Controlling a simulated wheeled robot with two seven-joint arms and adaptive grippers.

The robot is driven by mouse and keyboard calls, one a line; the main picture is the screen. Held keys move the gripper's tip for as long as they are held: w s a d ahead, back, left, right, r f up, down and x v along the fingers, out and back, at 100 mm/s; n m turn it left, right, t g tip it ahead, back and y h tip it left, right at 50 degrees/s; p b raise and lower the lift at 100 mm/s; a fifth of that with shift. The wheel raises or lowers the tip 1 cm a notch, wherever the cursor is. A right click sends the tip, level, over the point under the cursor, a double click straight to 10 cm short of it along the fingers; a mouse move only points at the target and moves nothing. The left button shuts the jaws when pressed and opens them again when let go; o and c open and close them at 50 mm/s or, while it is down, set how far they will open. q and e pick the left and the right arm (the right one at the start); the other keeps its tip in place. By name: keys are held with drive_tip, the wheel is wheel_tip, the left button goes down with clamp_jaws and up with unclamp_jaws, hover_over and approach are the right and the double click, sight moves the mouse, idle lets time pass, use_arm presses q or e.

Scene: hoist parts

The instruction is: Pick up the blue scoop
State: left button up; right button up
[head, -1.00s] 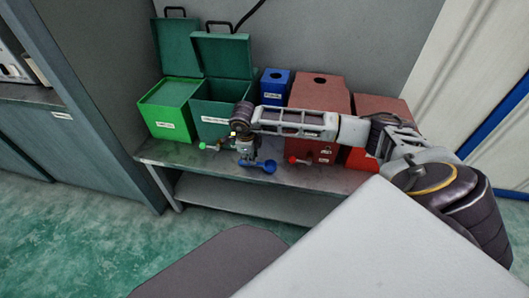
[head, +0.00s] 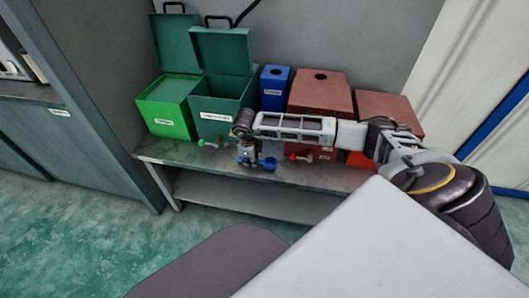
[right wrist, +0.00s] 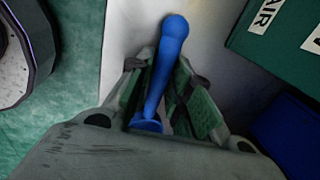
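The blue scoop (head: 267,162) lies on the metal shelf, near its front edge. My right gripper (head: 248,160) is down at its left end in the head view. In the right wrist view the blue scoop (right wrist: 165,70) runs lengthwise between the two fingers of my right gripper (right wrist: 160,68), with its round end beyond the fingertips. The fingers stand apart, one on each side of the scoop; firm contact on both sides does not show. My left gripper is not in view.
A green scoop (head: 205,143) and a red scoop (head: 298,157) lie on the shelf (head: 180,155) to either side. Behind stand a bright green bin (head: 165,115), an open dark green bin (head: 215,105), a blue bin (head: 274,85) and two red bins (head: 318,92).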

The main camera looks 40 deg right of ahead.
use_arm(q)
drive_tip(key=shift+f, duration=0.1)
use_arm(e)
clamp_jaws()
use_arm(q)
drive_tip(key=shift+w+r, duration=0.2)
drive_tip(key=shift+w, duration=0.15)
use_arm(e)
drive_tip(key=shift+r, duration=0.1)
